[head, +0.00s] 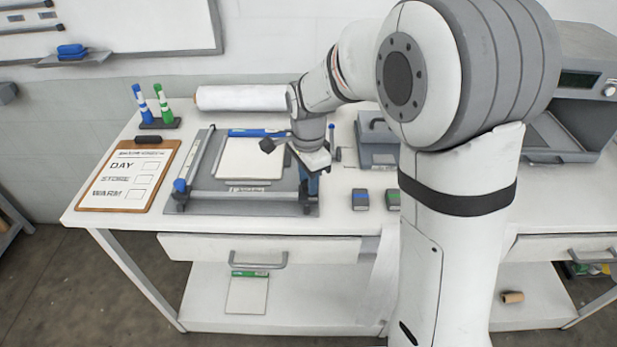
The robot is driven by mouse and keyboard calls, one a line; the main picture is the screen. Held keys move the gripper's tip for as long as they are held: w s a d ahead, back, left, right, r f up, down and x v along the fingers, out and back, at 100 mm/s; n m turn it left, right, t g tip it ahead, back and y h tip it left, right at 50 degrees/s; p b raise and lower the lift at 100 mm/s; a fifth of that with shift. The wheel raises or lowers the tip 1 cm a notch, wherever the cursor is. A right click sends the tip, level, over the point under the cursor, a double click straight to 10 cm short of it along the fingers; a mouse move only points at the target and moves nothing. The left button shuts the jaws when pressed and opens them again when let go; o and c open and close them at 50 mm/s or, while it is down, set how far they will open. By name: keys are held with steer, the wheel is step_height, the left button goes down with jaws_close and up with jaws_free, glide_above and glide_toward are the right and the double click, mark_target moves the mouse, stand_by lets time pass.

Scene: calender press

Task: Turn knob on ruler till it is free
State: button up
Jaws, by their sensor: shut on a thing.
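The press (200,150) is a flat grey plate with side rails on the white bench. A ruler-like bar (245,197) lies across its front. A blue knob (180,186) sits at the bar's left end. My gripper (311,186) is at the bar's right end, pointing down. It is shut on a blue knob there, which is mostly hidden by the gripper. A pale sheet or block (250,160) with a blue top strip lies on the plate behind the bar.
A clipboard (88,205) reading DAY, STORE, WARM lies left of the press. Blue and green markers (152,104) stand behind it. A white roll (240,98) lies at the back. A grey box (377,140) and two small blocks (360,200) are to the right.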

steer(key=shift+n, duration=0.4)
steer(key=n, duration=0.2)
steer(key=shift+n+b, duration=0.35)
steer(key=shift+n, duration=0.05)
steer(key=n, duration=0.3)
steer(key=shift+n, duration=0.3)
steer(key=n+b, duration=0.1)
steer(key=n, duration=0.3)
steer(key=shift+n, duration=0.3)
steer(key=n, duration=0.3)
steer(key=shift+n, duration=0.3)
steer(key=n, duration=0.7)
steer(key=shift+b, duration=0.4)
steer(key=n, duration=0.3)
steer(key=shift+n, duration=2.3)
